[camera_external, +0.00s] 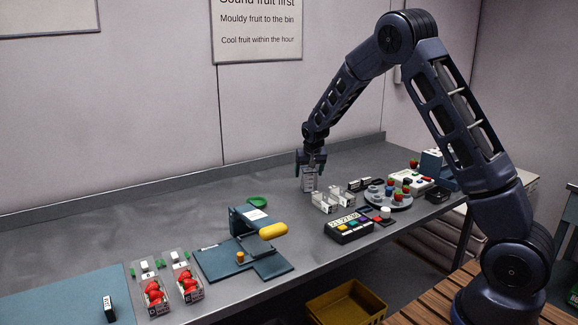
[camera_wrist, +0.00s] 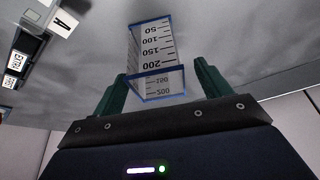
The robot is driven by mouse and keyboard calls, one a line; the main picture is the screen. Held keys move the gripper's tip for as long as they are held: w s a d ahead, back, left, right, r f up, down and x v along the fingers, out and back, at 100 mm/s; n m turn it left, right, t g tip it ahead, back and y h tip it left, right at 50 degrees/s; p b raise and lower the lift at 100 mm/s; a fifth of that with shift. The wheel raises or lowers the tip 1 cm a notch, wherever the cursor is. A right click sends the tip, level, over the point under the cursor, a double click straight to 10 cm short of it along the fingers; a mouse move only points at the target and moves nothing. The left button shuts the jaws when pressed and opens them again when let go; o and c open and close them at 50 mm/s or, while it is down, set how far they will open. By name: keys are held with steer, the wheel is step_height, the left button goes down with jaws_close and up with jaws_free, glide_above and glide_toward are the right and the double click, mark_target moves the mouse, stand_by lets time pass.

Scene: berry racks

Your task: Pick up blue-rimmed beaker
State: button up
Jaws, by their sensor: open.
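The blue-rimmed beaker (camera_wrist: 152,45) is clear, square-sided and marked with a scale of numbers that appear upside down in the wrist view. It stands on the grey bench below my gripper in the external view (camera_external: 309,184). My gripper (camera_wrist: 160,76) is open, with its two green fingers on either side of the beaker's near end. The gripper (camera_external: 311,168) points down over the beaker in the external view. I cannot tell whether either finger touches the beaker.
White labelled blocks (camera_external: 325,203) stand close to the right of the beaker. A blue press (camera_external: 249,262) and strawberry punnets (camera_external: 157,297) stand left. The bench (camera_external: 215,195) behind is clear.

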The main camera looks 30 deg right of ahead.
mark_target(309, 178)
steer(key=x, duration=0.4)
steer(key=shift+s+f, duration=0.1)
steer(key=shift+f, duration=0.05)
steer(key=c, duration=1)
steer(key=shift+c, duration=0.2)
